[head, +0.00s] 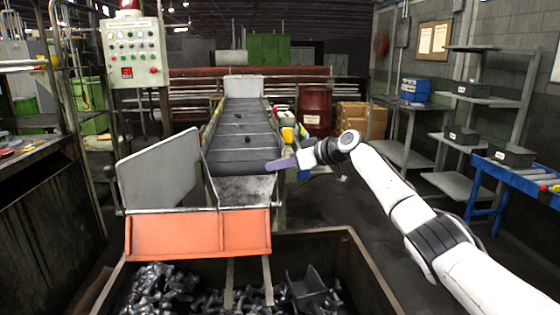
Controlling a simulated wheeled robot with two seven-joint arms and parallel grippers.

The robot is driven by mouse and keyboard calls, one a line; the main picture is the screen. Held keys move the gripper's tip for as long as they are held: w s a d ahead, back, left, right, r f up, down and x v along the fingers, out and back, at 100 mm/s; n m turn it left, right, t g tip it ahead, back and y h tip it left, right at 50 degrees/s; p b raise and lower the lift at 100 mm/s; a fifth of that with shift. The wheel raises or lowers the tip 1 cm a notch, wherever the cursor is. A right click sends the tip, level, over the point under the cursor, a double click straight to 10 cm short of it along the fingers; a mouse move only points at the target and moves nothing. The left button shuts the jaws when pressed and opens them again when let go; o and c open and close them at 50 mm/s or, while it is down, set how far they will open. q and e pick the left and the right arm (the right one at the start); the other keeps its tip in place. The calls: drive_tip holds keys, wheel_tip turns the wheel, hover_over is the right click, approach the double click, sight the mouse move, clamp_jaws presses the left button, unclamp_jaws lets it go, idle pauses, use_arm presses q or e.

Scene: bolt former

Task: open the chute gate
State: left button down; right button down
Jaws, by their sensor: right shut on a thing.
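The chute (246,188) slopes down toward me at the end of the conveyor. An orange gate plate (200,234) spans its front end, below a thin crossbar and above a bin. My right gripper (301,159) is at the chute's right side, its arm coming in from the right. It is shut on a short purple-grey handle (281,164) that points left over the chute's edge. The fingers are small here, and the handle's join to the gate is hidden. My left gripper is not in view.
The open bin (364,268) below holds many dark metal parts (165,290). A grey side panel (158,172) stands left of the chute. A control box (134,52) is at upper left. Shelves and a blue table (520,178) stand at right, with clear floor between.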

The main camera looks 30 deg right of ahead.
drive_tip(key=shift+w+g, duration=0.3)
drive_tip(key=shift+d, duration=0.1)
idle(0.3)
drive_tip(key=c, duration=1.6)
unclamp_jaws()
drive_tip(key=shift+o, duration=0.2)
drive_tip(key=shift+s+d, duration=0.1)
drive_tip(key=b+v, duration=0.1)
drive_tip(key=v, duration=0.9)
drive_tip(key=shift+b, duration=0.35)
